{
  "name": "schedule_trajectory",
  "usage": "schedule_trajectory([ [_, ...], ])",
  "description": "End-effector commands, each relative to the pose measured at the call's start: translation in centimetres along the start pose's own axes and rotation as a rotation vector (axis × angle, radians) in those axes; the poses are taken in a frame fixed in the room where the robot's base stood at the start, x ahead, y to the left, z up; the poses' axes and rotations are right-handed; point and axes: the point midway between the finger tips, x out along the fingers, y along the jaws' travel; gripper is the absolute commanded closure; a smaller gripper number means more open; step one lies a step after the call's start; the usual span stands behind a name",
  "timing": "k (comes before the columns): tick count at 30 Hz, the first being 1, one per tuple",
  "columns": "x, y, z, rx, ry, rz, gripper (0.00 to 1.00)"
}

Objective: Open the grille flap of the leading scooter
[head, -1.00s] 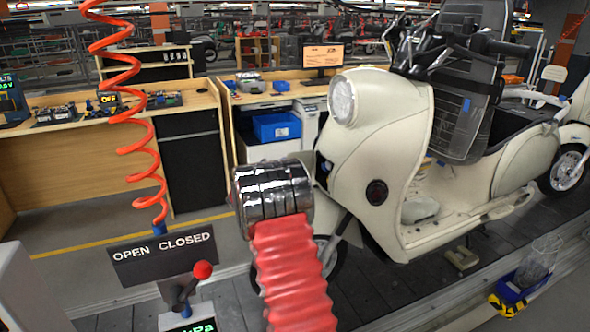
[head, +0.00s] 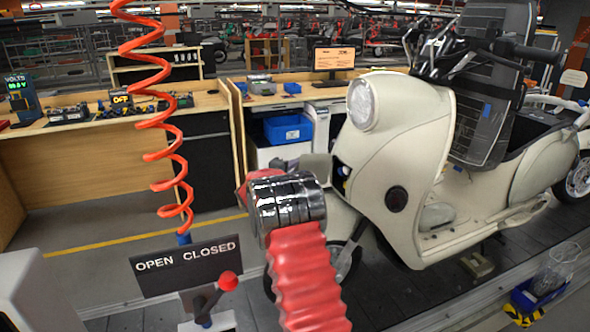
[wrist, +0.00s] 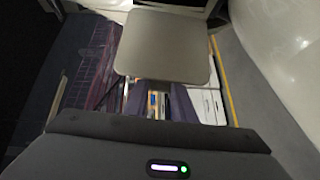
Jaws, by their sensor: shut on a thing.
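The cream scooter (head: 415,135) stands on the conveyor at right of centre in the head view. Its grille flap (head: 317,166) is a small grey-beige panel standing out from the front of the scooter. A dark opening (head: 342,176) beside it shows blue and yellow parts inside. The flap also fills the upper middle of the wrist view as a flat square panel (wrist: 165,47). My gripper (wrist: 158,92) is shut on the flap, its dark fingers reaching the panel's lower edge. In the head view my wrist hides most of the gripper.
A sign marked OPEN and CLOSED (head: 188,265) with a red-knobbed lever (head: 228,282) stands at the front left. A red coiled hose (head: 150,90) hangs above it. Workbenches (head: 110,150) line the back. A clear container (head: 558,268) is at the lower right.

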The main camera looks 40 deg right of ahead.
Motion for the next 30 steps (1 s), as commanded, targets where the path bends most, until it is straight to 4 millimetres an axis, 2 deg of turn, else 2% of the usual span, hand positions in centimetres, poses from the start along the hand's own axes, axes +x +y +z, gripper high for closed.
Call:
schedule_trajectory([
  [1, 0.4, -0.9, 0.9, -0.004, -0.017, -0.012, 1.00],
  [5, 0.3, -0.9, 0.9, -0.005, -0.016, -0.012, 1.00],
  [6, 0.3, -0.9, 0.8, -0.005, -0.016, -0.012, 0.75],
  [13, 0.0, -0.7, 0.3, -0.004, -0.008, -0.008, 0.59],
  [23, -0.4, -0.3, -0.1, -0.001, -0.001, -0.004, 0.58],
  [30, -2.5, -0.2, -0.2, -0.002, 0.001, -0.003, 0.58],
])
